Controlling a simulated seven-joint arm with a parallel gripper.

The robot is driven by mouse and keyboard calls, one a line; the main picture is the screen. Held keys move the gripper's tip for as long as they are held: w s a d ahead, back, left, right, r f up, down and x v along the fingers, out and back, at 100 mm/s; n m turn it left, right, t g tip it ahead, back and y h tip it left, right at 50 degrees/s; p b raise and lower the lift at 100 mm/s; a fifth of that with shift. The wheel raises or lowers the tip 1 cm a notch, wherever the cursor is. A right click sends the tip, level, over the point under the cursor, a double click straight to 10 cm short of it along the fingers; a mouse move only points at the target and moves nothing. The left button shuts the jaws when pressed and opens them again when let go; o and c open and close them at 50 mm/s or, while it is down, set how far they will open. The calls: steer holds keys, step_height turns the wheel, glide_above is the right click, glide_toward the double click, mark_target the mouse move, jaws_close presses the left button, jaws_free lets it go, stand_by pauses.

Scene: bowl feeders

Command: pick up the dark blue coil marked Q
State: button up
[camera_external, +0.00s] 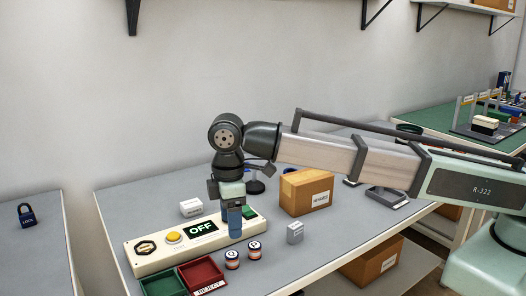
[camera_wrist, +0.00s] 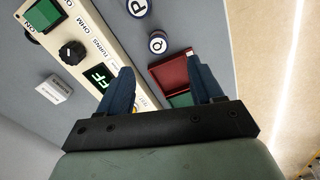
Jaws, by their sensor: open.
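The coil marked Q (camera_wrist: 157,45) stands upright in the wrist view, with a white top marked Q and a dark blue rim. It is beyond my fingertips, beside the red tray. In the external view it appears to be the left of two short banded coils (camera_external: 232,260); its letter is too small to read there. A second coil, marked P (camera_wrist: 138,7), is close by and also shows in the external view (camera_external: 254,252). My gripper (camera_external: 235,225) is open and empty, its blue fingers apart, above the control panel; its fingers also show in the wrist view (camera_wrist: 160,66).
The cream control panel (camera_external: 153,262) reads OFF. The red tray (camera_external: 201,272), labelled REJECT, and green tray (camera_external: 163,284) are left of the coils. A cardboard box (camera_external: 300,195), white box (camera_external: 191,207) and grey block (camera_external: 295,233) are nearby.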

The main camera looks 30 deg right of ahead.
mark_target(233, 254)
step_height(233, 254, down, 6)
steer(key=shift+r, duration=0.1)
steer(key=shift+w+d+f, duration=0.1)
steer(key=shift+w+f, duration=0.05)
steer(key=shift+f, duration=2.5)
steer(key=c, duration=1.1)
steer(key=shift+r, duration=0.15)
steer(key=shift+c, duration=0.2)
